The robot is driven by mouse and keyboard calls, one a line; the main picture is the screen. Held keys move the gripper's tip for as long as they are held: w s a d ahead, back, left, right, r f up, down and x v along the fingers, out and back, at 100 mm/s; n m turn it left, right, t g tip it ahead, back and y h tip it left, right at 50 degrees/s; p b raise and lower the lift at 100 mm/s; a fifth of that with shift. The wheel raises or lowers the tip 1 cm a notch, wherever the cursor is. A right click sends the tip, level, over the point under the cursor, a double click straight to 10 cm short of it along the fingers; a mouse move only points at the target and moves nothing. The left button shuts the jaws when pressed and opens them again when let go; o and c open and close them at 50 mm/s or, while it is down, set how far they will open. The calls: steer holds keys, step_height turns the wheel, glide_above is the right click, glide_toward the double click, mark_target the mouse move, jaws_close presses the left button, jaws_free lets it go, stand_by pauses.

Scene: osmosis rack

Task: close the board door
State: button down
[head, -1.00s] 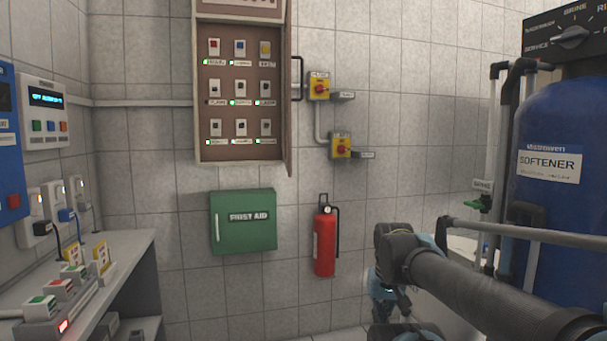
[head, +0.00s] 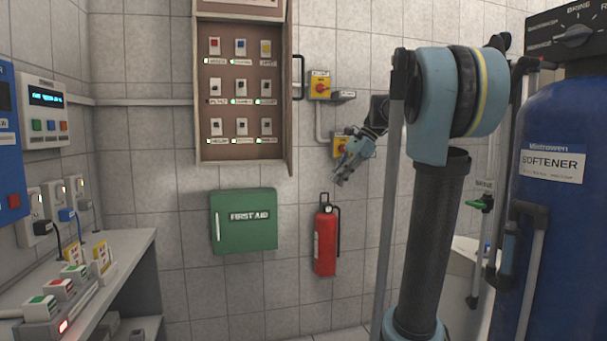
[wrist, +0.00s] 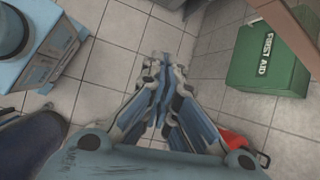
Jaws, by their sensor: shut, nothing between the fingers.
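The wall board (head: 240,130) is a brown cabinet with several switches and stands open in the head view. Its door (head: 289,120) sticks out at the right side, seen almost edge-on, with a black handle (head: 300,78) on its right face. My gripper (head: 340,181) is shut and empty, to the right of the door and a little below its bottom edge, pointing down. It is apart from the door. In the wrist view the closed fingers (wrist: 163,60) point over the floor, and a brown panel of the board (wrist: 289,20) shows at the top right.
A green first aid box (head: 243,220) hangs below the board, with a red fire extinguisher (head: 325,240) to its right. Yellow switch boxes (head: 319,87) are on the wall right of the door. A blue softener tank (head: 565,210) stands at the right.

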steer(key=w+r+m+y, duration=0.2)
steer(key=w+r+m, duration=0.2)
steer(key=w+r, duration=0.45)
steer(key=a+r+x, duration=0.2)
steer(key=x, duration=1.1)
steer(key=shift+a+g, duration=0.3)
steer(key=shift+a, duration=0.15)
steer(key=shift+f, duration=0.15)
steer(key=shift+s, duration=0.1)
